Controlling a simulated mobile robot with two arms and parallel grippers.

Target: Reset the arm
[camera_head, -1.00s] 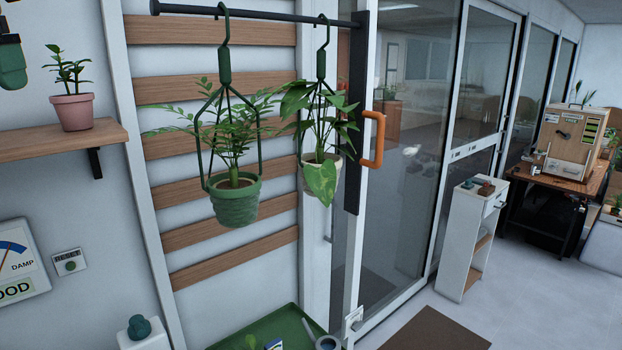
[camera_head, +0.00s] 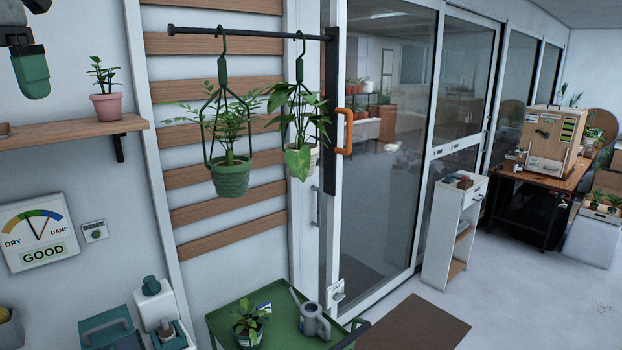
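Neither of my grippers shows clearly in the head view. A dark and green jointed device (camera_head: 32,72) hangs at the upper left edge; I cannot tell whether it is part of my arm. Two potted plants hang from a dark rail (camera_head: 250,34). The left one is in a ribbed green pot (camera_head: 231,178) held by a green hanger. The right one has broad leaves (camera_head: 298,120) that partly cover its pale pot. Both hang upright and nothing is touching them.
A green cart (camera_head: 220,318) at the bottom holds a small plant and a watering can (camera_head: 314,320). Left are a shelf (camera_head: 70,138) with a pink pot (camera_head: 107,106) and a GOOD gauge (camera_head: 40,232). Right are a glass door, a white cabinet (camera_head: 452,230) and open floor (camera_head: 510,290).

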